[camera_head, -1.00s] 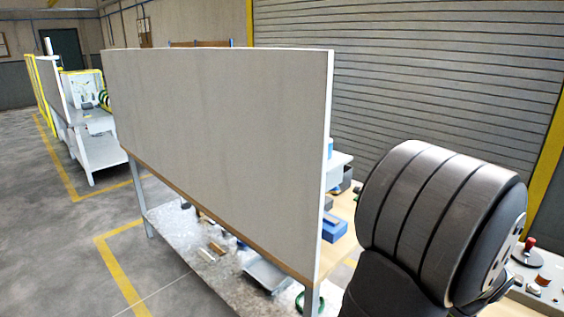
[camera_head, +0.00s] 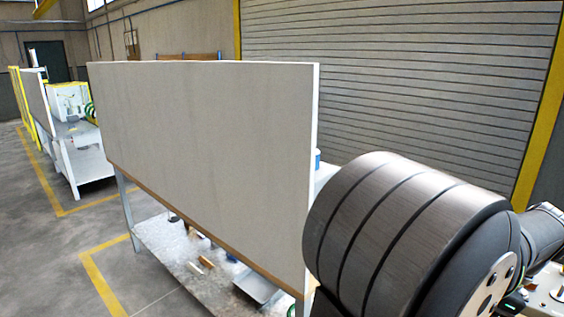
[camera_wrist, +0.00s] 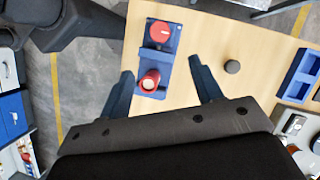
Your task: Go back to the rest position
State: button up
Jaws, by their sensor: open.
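My gripper (camera_wrist: 161,67) shows in the wrist view with its two dark fingers spread apart and nothing between them that it grips. It hangs over a wooden table (camera_wrist: 205,35). Beyond and below the fingers, a blue holder (camera_wrist: 147,62) with two red round-topped parts lies on the table. I cannot tell the exact height of the fingers above it. In the head view my gripper is not seen; only a large dark joint of my arm fills the lower right.
A blue tray (camera_wrist: 302,73) lies at the table's right. Blue boxes (camera_wrist: 12,115) stand at the left edge. In the head view a tall grey panel (camera_head: 205,150) stands left of my arm, close to it.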

notch_tip(320, 180, down, 6)
jog(key=w+a+n, duration=0.1)
jog(key=a, duration=0.1)
jog(key=shift+w+a+f+n+g, duration=0.15)
jog(key=shift+w+f+n+g, duration=0.05)
jog(key=shift+n+g, duration=0.1)
